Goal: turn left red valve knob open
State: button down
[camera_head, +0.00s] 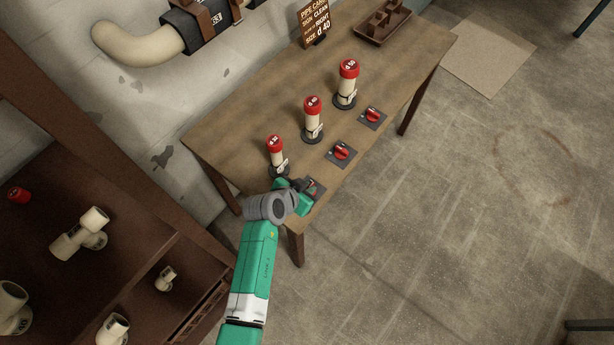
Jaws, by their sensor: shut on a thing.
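Three red valve knobs are in a row along the wooden table's front edge. The left knob's dark plate (318,188) shows only in part; my gripper (304,190) is over it and hides the knob itself. The gripper is shut on the left red valve knob, as far as the view lets me tell. The middle red knob (341,153) and the right red knob (372,115) sit free on their square dark plates. How far the left knob is turned is hidden.
Three red-capped pipes stand behind the knobs: short (276,157), middle (313,122), tall (346,85). A sign (315,22) and brown tray (383,24) are at the table's far end. A shelf with pipe fittings (80,235) is at left. The floor right is mostly clear.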

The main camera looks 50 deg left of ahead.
jog(key=shift+f, duration=0.15)
jog(key=c, duration=1.5)
grip_release()
jog(key=shift+o, duration=0.2)
jog(key=p+v, duration=0.2)
jog(key=v, duration=0.6)
jog(key=shift+a, duration=0.1)
